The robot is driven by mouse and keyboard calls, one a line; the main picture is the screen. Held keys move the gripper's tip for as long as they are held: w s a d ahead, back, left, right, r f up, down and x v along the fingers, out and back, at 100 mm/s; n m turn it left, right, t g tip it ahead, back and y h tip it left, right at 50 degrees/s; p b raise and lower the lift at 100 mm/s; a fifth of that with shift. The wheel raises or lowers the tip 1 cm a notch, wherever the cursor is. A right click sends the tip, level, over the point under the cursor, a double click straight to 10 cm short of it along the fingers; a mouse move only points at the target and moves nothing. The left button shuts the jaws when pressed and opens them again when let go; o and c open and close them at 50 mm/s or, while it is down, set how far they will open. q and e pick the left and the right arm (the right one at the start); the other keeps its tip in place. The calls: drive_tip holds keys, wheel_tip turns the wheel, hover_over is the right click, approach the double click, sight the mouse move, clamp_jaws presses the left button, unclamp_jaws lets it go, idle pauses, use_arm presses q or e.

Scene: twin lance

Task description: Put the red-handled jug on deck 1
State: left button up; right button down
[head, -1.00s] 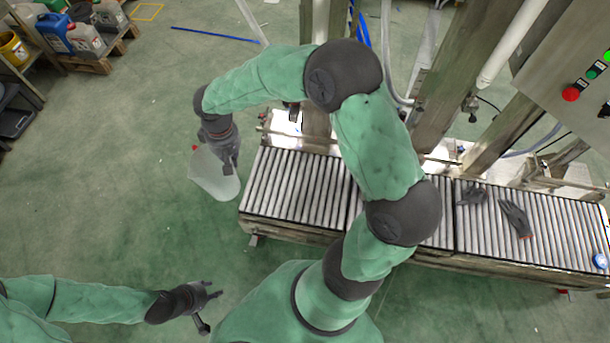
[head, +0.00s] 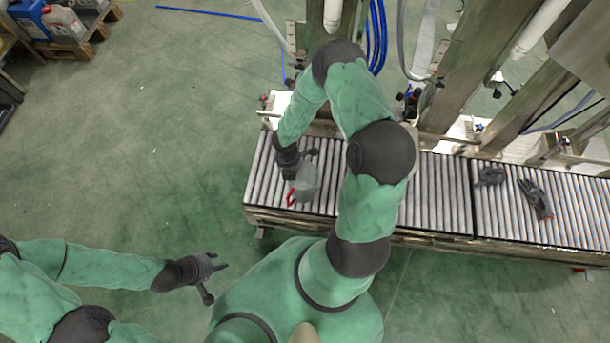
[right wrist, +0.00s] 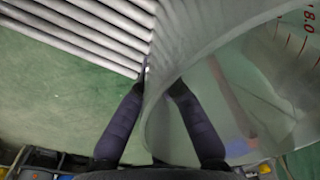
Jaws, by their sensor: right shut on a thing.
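The jug (head: 308,178) is clear and greyish, with a red handle (head: 291,197). In the head view it is over the left part of the roller deck (head: 262,180); I cannot tell whether it touches the rollers. My right gripper (head: 301,160) is shut on it. In the right wrist view the fingers of this gripper (right wrist: 158,88) pinch the wall of the jug (right wrist: 240,75), which has red scale marks. My left gripper (head: 215,279) is open and empty, over the floor at the lower left. I see no deck number.
Grey gloves (head: 535,198) lie on the right part of the rollers. Posts and pipes (head: 465,75) stand behind the deck. Blue hoses (head: 377,40) hang at the back. Containers on a pallet (head: 62,22) are at the far left. The floor at left is clear.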

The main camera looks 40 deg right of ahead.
drive_tip(key=shift+s+f, duration=0.1)
drive_tip(key=shift+f, duration=0.25)
drive_tip(key=w+a+f+b, duration=0.2)
drive_tip(key=w+f+b, duration=0.5)
drive_tip(key=w+f, duration=0.6)
drive_tip(key=shift+w+n, duration=0.3)
drive_tip(key=shift+w, duration=0.05)
drive_tip(key=shift+a, duration=0.1)
